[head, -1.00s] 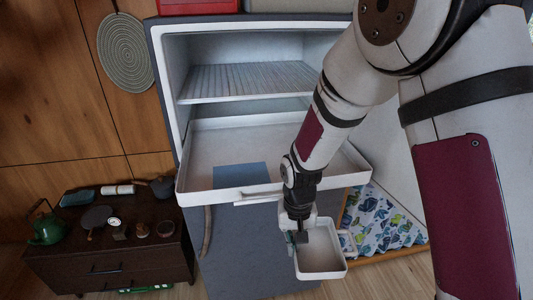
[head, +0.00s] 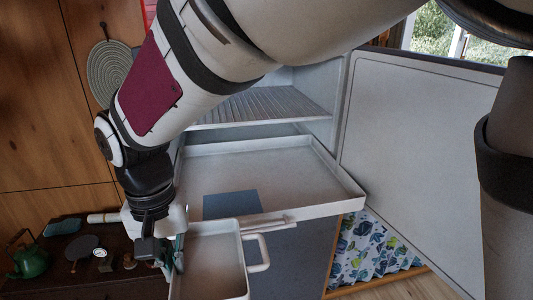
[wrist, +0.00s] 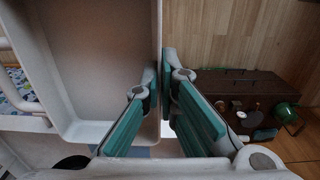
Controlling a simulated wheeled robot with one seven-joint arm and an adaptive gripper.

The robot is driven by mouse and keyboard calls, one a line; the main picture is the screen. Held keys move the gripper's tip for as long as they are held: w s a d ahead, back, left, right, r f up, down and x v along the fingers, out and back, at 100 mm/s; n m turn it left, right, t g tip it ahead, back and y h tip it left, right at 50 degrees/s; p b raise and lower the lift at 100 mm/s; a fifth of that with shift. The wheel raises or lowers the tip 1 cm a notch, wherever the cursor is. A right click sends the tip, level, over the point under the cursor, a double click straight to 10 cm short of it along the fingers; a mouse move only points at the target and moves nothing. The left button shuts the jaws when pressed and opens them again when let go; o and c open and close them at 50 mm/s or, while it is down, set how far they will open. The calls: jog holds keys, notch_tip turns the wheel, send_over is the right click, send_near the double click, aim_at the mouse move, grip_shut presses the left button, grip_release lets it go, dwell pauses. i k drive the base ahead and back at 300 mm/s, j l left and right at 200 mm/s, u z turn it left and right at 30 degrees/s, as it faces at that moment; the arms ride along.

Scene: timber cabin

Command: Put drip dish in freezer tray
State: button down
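The drip dish (head: 212,272) is a white, shallow rectangular dish with a loop handle on its right side. It hangs in front of the freezer at the bottom of the head view. My gripper (head: 174,260) is shut on its left wall; in the wrist view the dish (wrist: 105,65) fills the upper left, its wall running between the teal finger pads (wrist: 163,85). The freezer tray (head: 290,163) is a white, wide pull-out tray extending from the freezer. A blue square (head: 231,204) lies on its floor near the front. The dish is apart from the tray floor, nearer the camera.
A wire shelf (head: 262,106) is above the tray. The open freezer door (head: 420,160) stands at the right. A dark cabinet (wrist: 240,88) with a green kettle (head: 28,262) and small items is at the left. The rest of the tray floor is clear.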

aim_at(239, 205)
jog(key=i, duration=0.95)
